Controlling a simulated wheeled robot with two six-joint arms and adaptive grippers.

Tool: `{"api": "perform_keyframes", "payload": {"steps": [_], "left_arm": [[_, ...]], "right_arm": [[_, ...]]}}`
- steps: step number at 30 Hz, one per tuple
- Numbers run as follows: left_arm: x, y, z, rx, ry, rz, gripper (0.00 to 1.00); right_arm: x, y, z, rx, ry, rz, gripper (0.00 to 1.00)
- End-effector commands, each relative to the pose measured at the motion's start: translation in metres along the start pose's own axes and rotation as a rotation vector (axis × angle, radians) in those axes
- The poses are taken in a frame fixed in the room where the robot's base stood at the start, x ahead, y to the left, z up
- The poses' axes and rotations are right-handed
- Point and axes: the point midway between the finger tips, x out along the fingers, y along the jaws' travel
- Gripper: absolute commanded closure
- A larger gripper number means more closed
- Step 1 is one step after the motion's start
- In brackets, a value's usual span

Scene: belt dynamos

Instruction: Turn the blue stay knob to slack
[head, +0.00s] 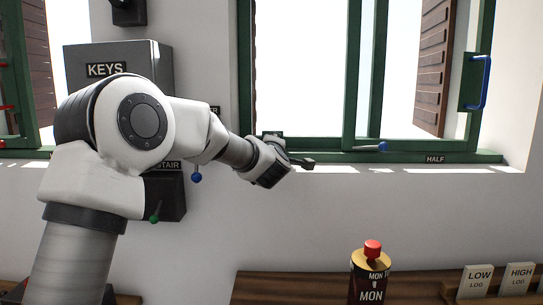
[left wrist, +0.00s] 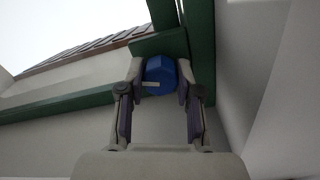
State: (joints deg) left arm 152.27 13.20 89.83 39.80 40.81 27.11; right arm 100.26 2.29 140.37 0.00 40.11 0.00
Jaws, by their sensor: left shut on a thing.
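A blue knob (left wrist: 158,75) with a pale mark on its face sits against the green window frame in the left wrist view. The two fingers of my left gripper (left wrist: 160,95) are closed on its sides. In the head view my left gripper (head: 290,163) is at the lower left corner of the window, and it hides the knob it grips. Another blue knob (head: 383,147) is on the window's bottom rail, apart from the gripper, and a HALF label (head: 435,158) is to its right. My right gripper is not in view.
A red-topped bottle (head: 371,275) and LOW and HIGH cards (head: 497,281) stand below the window. The wall between is clear.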

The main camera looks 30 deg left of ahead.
Motion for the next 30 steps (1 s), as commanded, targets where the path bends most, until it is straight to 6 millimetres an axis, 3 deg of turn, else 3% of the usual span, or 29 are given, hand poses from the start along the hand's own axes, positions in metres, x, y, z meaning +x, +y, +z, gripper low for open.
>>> {"api": "perform_keyframes", "payload": {"steps": [3, 12, 30], "left_arm": [[0.0, 0.0, 0.0, -0.094, 0.003, 0.008, 1.0], [0.0, 0.003, -0.001, -0.267, 0.002, 0.008, 1.0], [0.0, 0.006, -0.002, -0.328, 0.003, 0.01, 1.0]], "right_arm": [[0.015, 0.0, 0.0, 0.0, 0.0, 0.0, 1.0], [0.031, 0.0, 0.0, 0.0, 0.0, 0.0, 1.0], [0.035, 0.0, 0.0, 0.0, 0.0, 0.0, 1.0]]}}
